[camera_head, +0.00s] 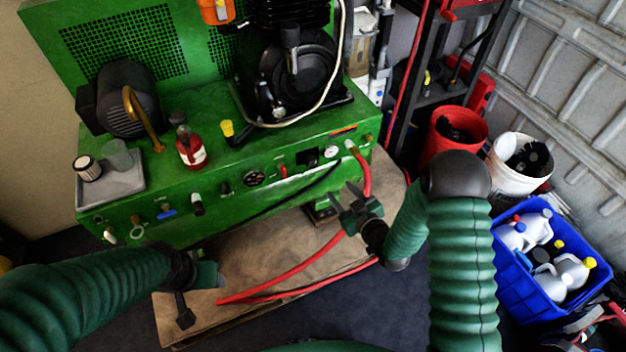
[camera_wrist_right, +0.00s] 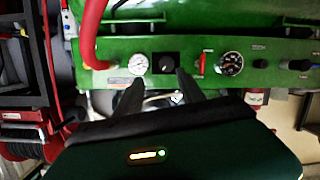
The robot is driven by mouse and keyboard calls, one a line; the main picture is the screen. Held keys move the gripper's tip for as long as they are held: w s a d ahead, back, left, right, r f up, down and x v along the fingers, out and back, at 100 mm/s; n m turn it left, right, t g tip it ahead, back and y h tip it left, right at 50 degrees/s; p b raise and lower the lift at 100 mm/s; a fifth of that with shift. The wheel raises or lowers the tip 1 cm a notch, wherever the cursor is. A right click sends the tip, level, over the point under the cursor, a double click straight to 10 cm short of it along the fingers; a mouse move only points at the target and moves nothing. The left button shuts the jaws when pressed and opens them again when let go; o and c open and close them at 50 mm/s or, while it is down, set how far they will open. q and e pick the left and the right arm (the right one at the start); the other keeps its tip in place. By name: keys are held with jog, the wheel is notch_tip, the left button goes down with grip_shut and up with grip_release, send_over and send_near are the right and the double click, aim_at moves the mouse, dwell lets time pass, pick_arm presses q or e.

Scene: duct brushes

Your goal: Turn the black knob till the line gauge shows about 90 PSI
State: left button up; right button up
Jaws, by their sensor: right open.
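The black knob (camera_head: 308,157) sits on the front panel of the green machine, on a black square plate; it also shows in the right wrist view (camera_wrist_right: 168,67). A round white-faced gauge (camera_head: 331,152) is beside it, also in the right wrist view (camera_wrist_right: 138,64); its reading is too small to tell. My right gripper (camera_head: 345,194) is open and empty in front of the panel. In the right wrist view its fingers (camera_wrist_right: 161,90) point at the panel just below the knob, apart from it. My left gripper (camera_head: 200,295) is low at the left, over the wooden board; its opening is unclear.
A red hose (camera_head: 366,175) runs from the panel beside the gauge, down past my right gripper. A red lever (camera_wrist_right: 202,64) and a dark-faced gauge (camera_wrist_right: 231,63) are on the knob's other side. A blue crate (camera_head: 508,262) of jugs stands at the right.

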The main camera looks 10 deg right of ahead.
aim_at(314, 165)
jog(key=w+a+f+t+b, duration=0.1)
jog(key=w+a, duration=0.1)
jog(key=w, duration=0.2)
jog(key=w+a+t+y+b, duration=0.1)
jog(key=w+a+b, duration=0.1)
jog(key=w, duration=0.3)
jog(key=w+a+f+b, duration=0.1)
jog(key=w+a, duration=0.1)
jog(key=w, duration=0.3)
jog(key=shift+w+a+f+t+b, duration=0.25)
jog(key=shift+a+f+t+b, duration=0.05)
jog(key=shift+t+b, duration=0.1)
grip_shut()
pick_arm(q)
jog(key=s+x, duration=0.1)
jog(key=x, duration=0.5)
jog(key=shift+s+f, duration=0.3)
